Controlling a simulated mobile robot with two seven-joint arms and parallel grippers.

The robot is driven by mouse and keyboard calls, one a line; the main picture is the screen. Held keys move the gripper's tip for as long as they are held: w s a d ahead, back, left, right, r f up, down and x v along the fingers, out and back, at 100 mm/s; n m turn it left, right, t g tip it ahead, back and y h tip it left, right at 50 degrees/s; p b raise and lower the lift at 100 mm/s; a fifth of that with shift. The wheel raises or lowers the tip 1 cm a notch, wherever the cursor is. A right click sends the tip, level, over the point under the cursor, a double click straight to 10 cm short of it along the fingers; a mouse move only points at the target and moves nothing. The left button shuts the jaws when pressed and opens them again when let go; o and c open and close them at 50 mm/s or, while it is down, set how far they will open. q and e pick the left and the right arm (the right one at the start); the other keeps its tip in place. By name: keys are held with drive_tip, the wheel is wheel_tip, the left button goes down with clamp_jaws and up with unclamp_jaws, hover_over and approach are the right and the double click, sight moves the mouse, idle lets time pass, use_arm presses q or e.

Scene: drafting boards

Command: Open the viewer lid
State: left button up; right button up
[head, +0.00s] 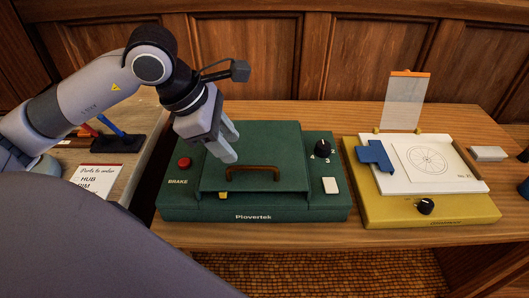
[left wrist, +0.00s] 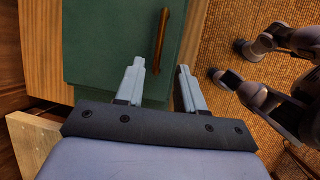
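The green viewer (head: 290,212), marked Plovertek, stands on the wooden bench. Its green lid (head: 235,155) lies shut and flat, with a brown arched handle (head: 253,170) near its front edge. A small yellow tab (head: 223,195) sits in front of the lid. My left gripper (head: 230,146) is above the lid, behind and left of the handle. In the left wrist view my left gripper (left wrist: 159,72) has its two fingers apart with nothing between them. The lid (left wrist: 100,50) and the handle (left wrist: 160,38) show beyond the fingertips, apart from them.
The viewer has a red brake button (head: 184,162), a black knob (head: 322,148) and a white switch (head: 330,186). To the right stands a yellow drafting device (head: 440,214) with a blue clip (head: 376,155) and a raised clear panel (head: 406,100). A grey block (head: 488,153) lies further right.

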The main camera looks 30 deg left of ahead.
sight(248, 167)
use_arm(q)
drive_tip(key=shift+p+x, duration=0.45)
drive_tip(key=shift+x, duration=3.15)
clamp_jaws()
